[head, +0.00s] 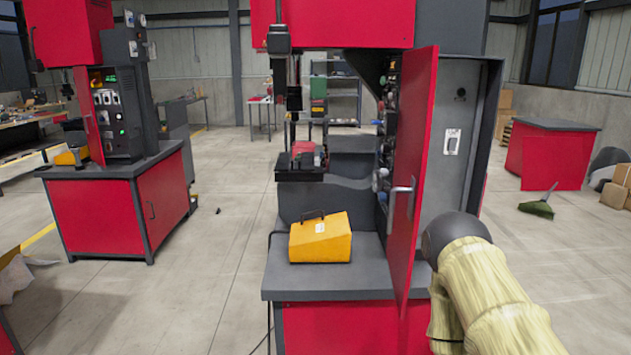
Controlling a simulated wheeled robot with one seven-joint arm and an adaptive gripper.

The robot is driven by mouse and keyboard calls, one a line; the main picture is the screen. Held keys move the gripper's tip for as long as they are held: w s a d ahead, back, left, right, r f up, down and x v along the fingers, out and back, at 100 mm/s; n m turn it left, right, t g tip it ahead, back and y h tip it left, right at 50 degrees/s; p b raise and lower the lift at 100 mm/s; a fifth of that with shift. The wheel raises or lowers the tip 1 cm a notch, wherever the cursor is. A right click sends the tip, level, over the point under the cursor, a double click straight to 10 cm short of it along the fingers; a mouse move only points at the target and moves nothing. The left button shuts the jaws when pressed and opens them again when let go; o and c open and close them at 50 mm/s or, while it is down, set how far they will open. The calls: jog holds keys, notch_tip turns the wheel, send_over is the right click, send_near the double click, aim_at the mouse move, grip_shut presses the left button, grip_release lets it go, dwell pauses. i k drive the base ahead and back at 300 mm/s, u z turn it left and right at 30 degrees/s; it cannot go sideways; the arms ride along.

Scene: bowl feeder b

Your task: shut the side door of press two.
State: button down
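The nearest press stands in the middle of the head view. Its tall red side door (416,170) stands open, swung out toward me and seen nearly edge-on, with a silver handle (402,190) on its left face. The open grey cabinet (456,140) shows to the right of the door, and controls show to its left. No label tells me the press number. My arm comes in from the lower right, its dark rounded joint close to the right of the door in the picture. I cannot tell whether they touch. My gripper is not visible.
A yellow box (322,240) with a handle sits on the press's grey worktop (340,278). Another red press (112,140) stands at the left. A red cabinet (548,155), a green broom head (537,208) and cardboard boxes (615,190) are at the right. Open floor lies between.

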aim_at(418, 76)
jog(key=u, duration=0.05)
jog(key=k, duration=0.5)
jog(key=u, duration=1.1)
jog(key=i, duration=1.3)
jog(key=z, duration=1.3)
